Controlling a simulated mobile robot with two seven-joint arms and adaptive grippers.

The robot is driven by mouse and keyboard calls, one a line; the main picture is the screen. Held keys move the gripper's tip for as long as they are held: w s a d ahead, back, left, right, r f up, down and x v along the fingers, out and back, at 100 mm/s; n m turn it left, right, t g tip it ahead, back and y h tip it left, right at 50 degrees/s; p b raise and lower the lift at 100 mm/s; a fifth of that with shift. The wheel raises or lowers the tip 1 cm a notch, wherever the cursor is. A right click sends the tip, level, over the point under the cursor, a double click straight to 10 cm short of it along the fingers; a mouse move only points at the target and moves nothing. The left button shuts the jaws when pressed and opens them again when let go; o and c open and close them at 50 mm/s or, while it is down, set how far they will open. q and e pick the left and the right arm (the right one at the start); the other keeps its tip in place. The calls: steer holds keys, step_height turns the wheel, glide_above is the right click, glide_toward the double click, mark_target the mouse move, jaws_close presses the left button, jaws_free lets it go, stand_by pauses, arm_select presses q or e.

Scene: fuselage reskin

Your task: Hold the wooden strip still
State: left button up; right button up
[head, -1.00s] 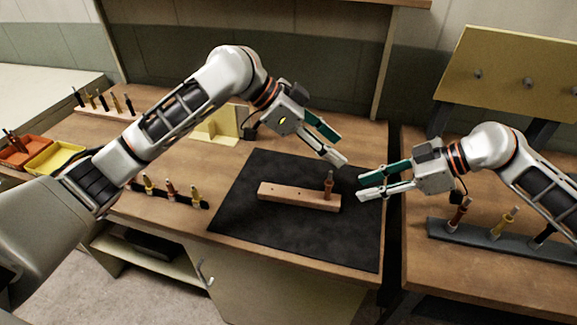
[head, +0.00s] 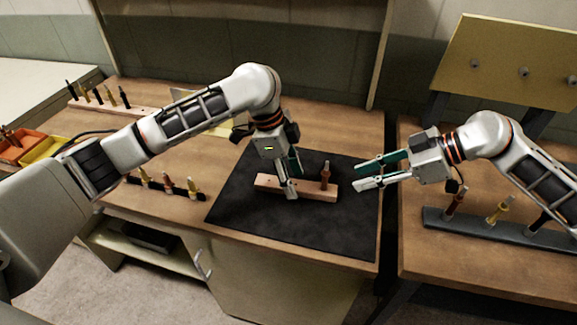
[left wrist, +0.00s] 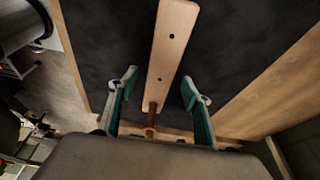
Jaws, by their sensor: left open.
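The wooden strip (head: 310,191) lies on the black mat (head: 250,215), with a copper-coloured pin tool (head: 325,176) standing upright in its right part. In the left wrist view the strip (left wrist: 170,45) shows dark holes along it, and the pin tool (left wrist: 151,118) is at its lower end. My left gripper (head: 291,180) points down at the strip's middle, one finger on each side of it. In the left wrist view its fingers (left wrist: 158,92) are apart, with gaps to the strip. My right gripper (head: 362,175) is open and empty, right of the strip.
Racks of tools (head: 165,186) stand on the bench left of the mat, with an orange bin (head: 18,150) further left. A dark tool rail (head: 475,222) lies on the right bench. A yellow panel (head: 505,55) stands behind it.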

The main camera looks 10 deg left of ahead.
arm_select(q)
steer(key=shift+d+f, duration=0.2)
steer(key=shift+f, duration=0.4)
